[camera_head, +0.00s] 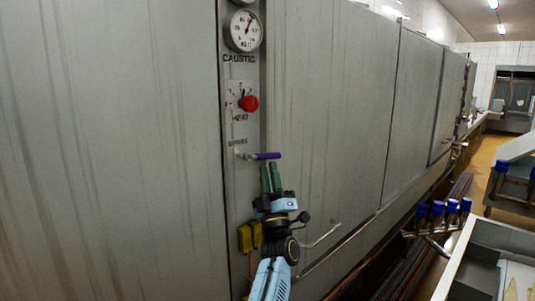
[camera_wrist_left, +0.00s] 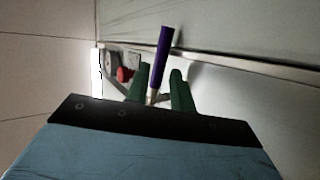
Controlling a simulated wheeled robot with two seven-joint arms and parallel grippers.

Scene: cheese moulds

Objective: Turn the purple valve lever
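The purple valve lever (camera_head: 267,156) sticks out to the right from a metal stem on the grey panel strip, roughly level. In the left wrist view the purple lever (camera_wrist_left: 161,55) shows between and beyond the two green fingers. My left gripper (camera_head: 270,167) is just below the lever in the head view, fingers pointing up at it. Its green fingers (camera_wrist_left: 160,80) are apart, with a gap beside the lever, so it is open. I cannot tell whether a finger touches the lever. My right gripper is not in view.
A red knob (camera_head: 249,103) and a round gauge (camera_head: 245,31) sit above the lever on the same strip. Yellow boxes (camera_head: 250,236) are low beside my left arm. Blue-capped parts (camera_head: 437,210) and a metal trough (camera_head: 480,255) stand to the right.

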